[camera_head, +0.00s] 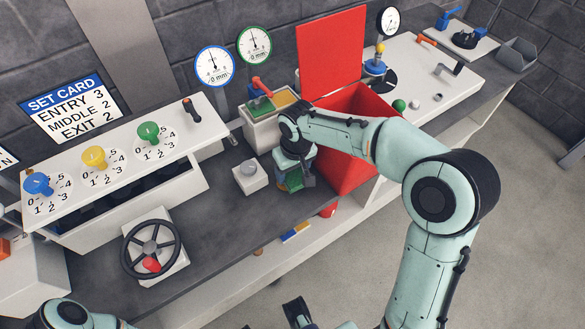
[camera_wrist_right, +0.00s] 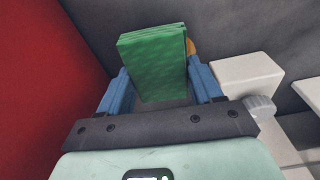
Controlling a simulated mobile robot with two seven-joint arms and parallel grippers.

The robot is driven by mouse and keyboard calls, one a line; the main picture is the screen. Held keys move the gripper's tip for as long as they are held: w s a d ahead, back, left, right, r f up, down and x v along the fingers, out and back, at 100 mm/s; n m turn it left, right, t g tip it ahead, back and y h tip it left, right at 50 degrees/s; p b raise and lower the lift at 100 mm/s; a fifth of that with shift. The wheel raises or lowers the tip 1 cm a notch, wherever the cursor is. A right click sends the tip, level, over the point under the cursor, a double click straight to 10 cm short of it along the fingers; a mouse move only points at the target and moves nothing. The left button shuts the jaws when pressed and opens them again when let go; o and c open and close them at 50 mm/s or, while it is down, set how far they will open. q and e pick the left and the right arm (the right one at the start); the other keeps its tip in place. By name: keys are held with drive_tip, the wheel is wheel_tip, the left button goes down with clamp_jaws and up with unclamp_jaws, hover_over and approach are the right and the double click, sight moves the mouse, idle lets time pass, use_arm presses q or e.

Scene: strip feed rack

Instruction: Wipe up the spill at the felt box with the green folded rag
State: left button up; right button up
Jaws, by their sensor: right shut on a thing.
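My right gripper (camera_head: 292,182) is shut on the green folded rag (camera_wrist_right: 153,62), which stands upright between its blue fingers in the right wrist view. In the head view the rag (camera_head: 294,180) is partly hidden by the gripper, over the dark bench beside the red bin. A white box with a green and yellow top and a red handle (camera_head: 262,128), perhaps the felt box, stands behind the gripper. An orange patch (camera_wrist_right: 191,47) shows behind the rag; I cannot tell what it is. I cannot make out the spill.
The red bin (camera_head: 361,104) with its raised red panel (camera_head: 330,50) is close on the right. A small white block with a grey knob (camera_head: 249,181) stands just left of the gripper. A black handwheel (camera_head: 150,249) is at front left. Dark bench between them is clear.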

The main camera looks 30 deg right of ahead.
drive_tip(key=shift+f+b, duration=0.4)
drive_tip(key=shift+f, duration=0.2)
idle(0.3)
